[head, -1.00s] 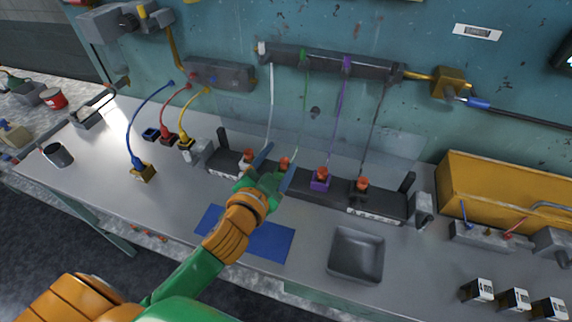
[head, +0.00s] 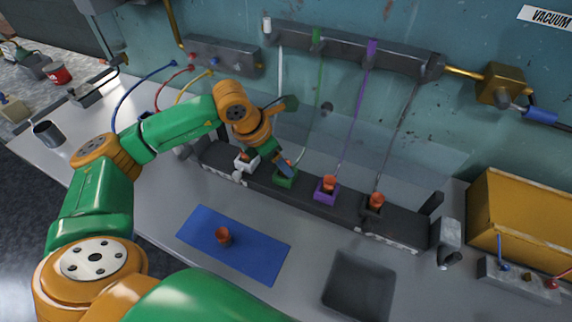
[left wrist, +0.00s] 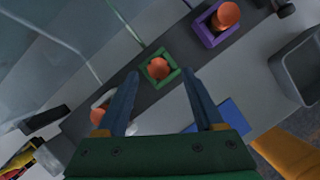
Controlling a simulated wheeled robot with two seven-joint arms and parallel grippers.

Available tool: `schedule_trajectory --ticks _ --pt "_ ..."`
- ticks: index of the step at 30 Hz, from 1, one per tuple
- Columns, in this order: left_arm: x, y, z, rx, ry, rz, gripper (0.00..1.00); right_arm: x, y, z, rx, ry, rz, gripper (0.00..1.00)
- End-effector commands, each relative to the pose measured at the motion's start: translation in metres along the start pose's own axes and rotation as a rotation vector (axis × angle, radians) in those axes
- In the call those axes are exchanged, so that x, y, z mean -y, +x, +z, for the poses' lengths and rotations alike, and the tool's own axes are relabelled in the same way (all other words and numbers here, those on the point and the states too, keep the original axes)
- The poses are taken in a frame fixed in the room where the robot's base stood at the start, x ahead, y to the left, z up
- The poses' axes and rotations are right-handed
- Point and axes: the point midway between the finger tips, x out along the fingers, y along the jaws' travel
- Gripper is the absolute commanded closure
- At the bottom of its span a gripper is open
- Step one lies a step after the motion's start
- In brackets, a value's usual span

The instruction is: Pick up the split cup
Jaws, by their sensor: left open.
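Small orange-red cups sit in coloured holders on a dark rack (head: 345,210): one in the green holder (head: 284,182), one in the purple holder (head: 325,198) and one in the dark holder (head: 376,201). I cannot tell which is split. My left gripper (head: 290,137) is open over the rack's left part. In the left wrist view the green holder's cup (left wrist: 159,68) shows between the open fingertips (left wrist: 161,72), apparently not gripped. The white holder (head: 246,161) is partly hidden. My right gripper is out of view.
Tubes hang from a wall bar (head: 345,48) down to the rack. A grey tray (head: 358,287) is at the front right, and a yellow box (head: 520,235) stands at the right. A dark cup (head: 48,134) is at the far left. The bench around the mat is clear.

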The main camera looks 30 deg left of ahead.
Motion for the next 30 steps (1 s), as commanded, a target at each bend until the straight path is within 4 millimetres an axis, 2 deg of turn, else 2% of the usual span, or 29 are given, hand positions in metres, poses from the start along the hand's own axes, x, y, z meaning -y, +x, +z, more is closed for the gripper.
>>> schedule_trajectory --ticks 1,5,11,14,19,30 --pt "0.001 0.003 0.001 -0.005 -0.001 -0.004 0.31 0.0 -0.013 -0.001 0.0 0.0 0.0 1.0" --pt "0.001 0.025 0.001 0.0 0.001 -0.004 0.31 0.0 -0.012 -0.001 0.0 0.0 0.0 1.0" --pt "0.001 0.029 0.001 0.002 0.002 -0.003 0.31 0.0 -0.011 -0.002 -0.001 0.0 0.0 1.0" --pt "0.001 0.028 0.001 0.003 0.001 -0.003 0.52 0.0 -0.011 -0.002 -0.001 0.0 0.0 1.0" --pt "0.001 0.028 0.001 0.003 0.001 -0.004 0.98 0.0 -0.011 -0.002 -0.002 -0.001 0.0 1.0" --pt "0.001 0.024 0.003 0.005 0.001 -0.004 1.0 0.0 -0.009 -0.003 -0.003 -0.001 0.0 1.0"
